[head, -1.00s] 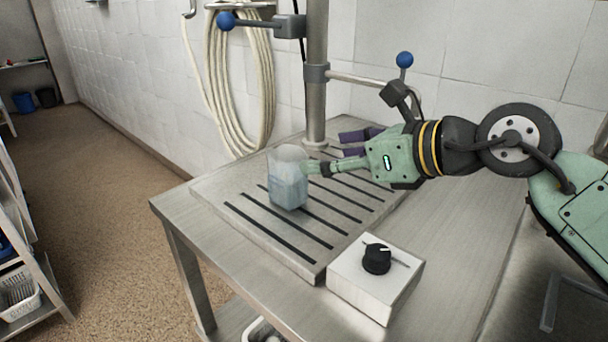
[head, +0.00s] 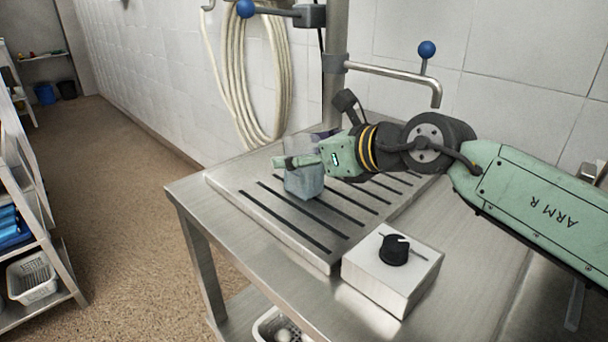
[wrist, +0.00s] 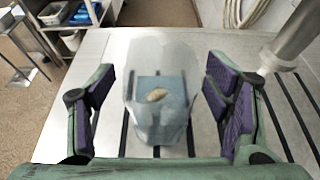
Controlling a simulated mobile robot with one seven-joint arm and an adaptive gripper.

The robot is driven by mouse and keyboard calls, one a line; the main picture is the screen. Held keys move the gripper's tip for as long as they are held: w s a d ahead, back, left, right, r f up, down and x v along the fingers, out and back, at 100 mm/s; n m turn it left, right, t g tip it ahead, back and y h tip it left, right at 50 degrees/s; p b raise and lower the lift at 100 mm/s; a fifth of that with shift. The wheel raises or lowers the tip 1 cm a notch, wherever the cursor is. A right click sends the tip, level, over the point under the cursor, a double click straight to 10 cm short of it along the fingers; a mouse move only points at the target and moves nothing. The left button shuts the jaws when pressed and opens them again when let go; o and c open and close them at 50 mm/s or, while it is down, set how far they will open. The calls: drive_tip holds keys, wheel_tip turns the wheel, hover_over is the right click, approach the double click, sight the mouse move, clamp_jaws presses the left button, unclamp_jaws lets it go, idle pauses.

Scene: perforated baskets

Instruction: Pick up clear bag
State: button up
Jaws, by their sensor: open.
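The clear bag (head: 304,183) stands on the slotted steel tray on the table, partly hidden behind my gripper in the head view. In the wrist view the bag (wrist: 160,95) is see-through and bluish, with a small tan item visible in its blue lower part. My gripper (head: 292,160) reaches in from the right at the bag's upper part. In the wrist view my gripper (wrist: 160,95) is open, its purple-padded fingers on either side of the bag, with gaps between pads and bag.
The slotted tray (head: 296,234) lies on the steel table (head: 270,285). A white box with a black knob (head: 392,268) stands at its front right. A steel post (head: 334,80) and faucet rise behind. A shelf with a white basket (head: 32,278) stands at left.

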drive_tip(key=shift+c, duration=0.2)
drive_tip(key=c, duration=1.2)
drive_tip(key=shift+c, duration=0.6)
drive_tip(key=shift+r, duration=0.15)
